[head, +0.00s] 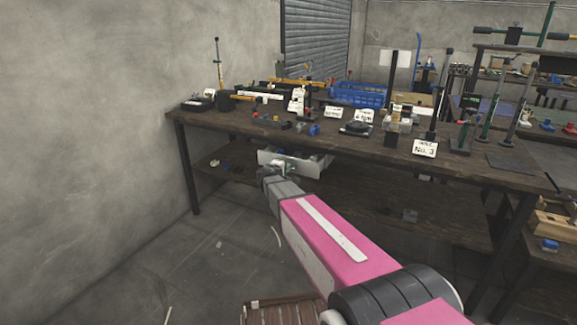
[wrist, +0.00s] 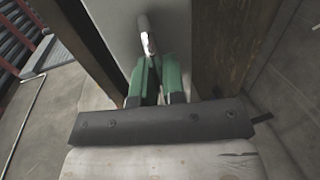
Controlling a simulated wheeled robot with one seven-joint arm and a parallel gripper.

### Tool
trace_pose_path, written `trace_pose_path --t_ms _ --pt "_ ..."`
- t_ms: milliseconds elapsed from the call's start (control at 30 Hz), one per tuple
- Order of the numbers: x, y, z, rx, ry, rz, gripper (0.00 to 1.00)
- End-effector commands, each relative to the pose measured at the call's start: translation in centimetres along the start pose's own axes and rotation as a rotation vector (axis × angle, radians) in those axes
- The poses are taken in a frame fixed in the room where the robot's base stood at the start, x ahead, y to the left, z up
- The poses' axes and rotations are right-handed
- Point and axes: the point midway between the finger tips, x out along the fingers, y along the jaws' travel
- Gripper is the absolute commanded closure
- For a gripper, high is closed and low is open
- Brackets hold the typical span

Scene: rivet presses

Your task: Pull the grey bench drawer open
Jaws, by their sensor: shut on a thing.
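The grey bench drawer (head: 309,166) sits under the dark wooden bench top in the head view and stands partly out from the bench. Some small items show inside it, too small to name. Its front shows as a pale panel in the wrist view (wrist: 174,35). A light metal handle (wrist: 146,36) stands out from that panel. My gripper (wrist: 151,65) has green fingers, shut on the handle. In the head view my gripper (head: 278,170) is at the drawer front, and my wrist hides part of it.
The bench top (head: 290,134) carries small parts, hand presses, white labels and a blue crate (head: 357,95). A lower shelf (head: 375,207) runs beneath. A bench leg (head: 188,170) stands at the left. The floor (head: 150,255) at the front left is mostly clear, with a few thin scraps.

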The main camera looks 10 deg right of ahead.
Motion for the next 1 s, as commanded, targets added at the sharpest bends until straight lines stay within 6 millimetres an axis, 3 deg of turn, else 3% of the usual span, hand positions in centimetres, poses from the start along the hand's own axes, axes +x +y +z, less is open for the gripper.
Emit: trace_pose_path --t_ms 33,200,500,733,1000 --pt "-1.7 -0.3 0.1 -0.002 0.004 -0.001 1.0" --pt "-6.2 -1.3 0.2 -0.001 0.004 -0.001 1.0" --pt "-12.2 -2.6 0.1 0.0 0.003 -0.001 1.0" --pt "-14.6 -3.1 0.0 0.0 0.002 -0.001 1.0" --pt "-15.3 -3.3 -0.1 0.0 0.002 -0.001 1.0"
